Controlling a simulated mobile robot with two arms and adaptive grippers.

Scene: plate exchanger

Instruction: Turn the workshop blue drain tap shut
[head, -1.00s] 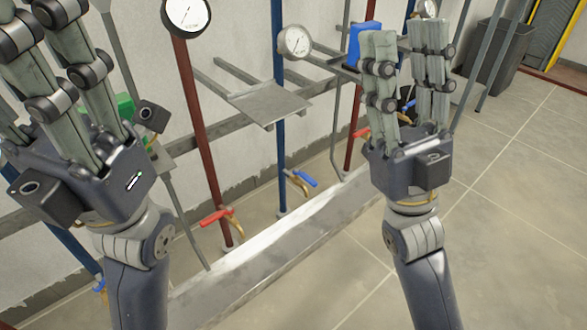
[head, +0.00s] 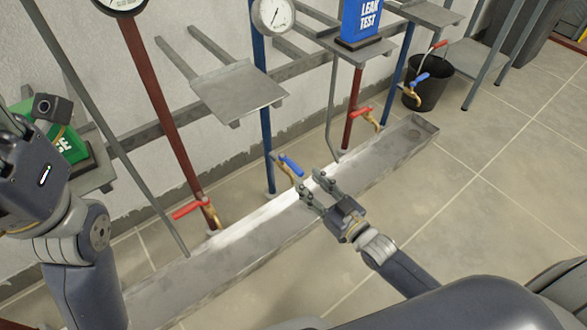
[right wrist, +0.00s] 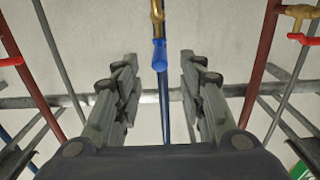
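A tap with a blue lever (head: 291,165) and brass body sits low on a blue pipe (head: 261,110) above the floor trough. My right gripper (head: 309,181) is open beside this tap, fingers pointing toward it and the wall. In the right wrist view the blue lever (right wrist: 160,55) lies between the two spread fingers (right wrist: 159,68), with clear gaps on both sides; contact is not seen. A second blue-lever tap (head: 419,79) hangs farther right above the black bucket. My left gripper (head: 35,170) is at the left edge, its fingers mostly out of frame.
Red-lever taps stand on both sides of the near blue one, at left (head: 190,208) and right (head: 364,114). A metal trough (head: 225,260) runs along the floor. A shelf plate (head: 237,88), a blue LEAK TEST sign (head: 362,22) and a black bucket (head: 428,92) stand nearby.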

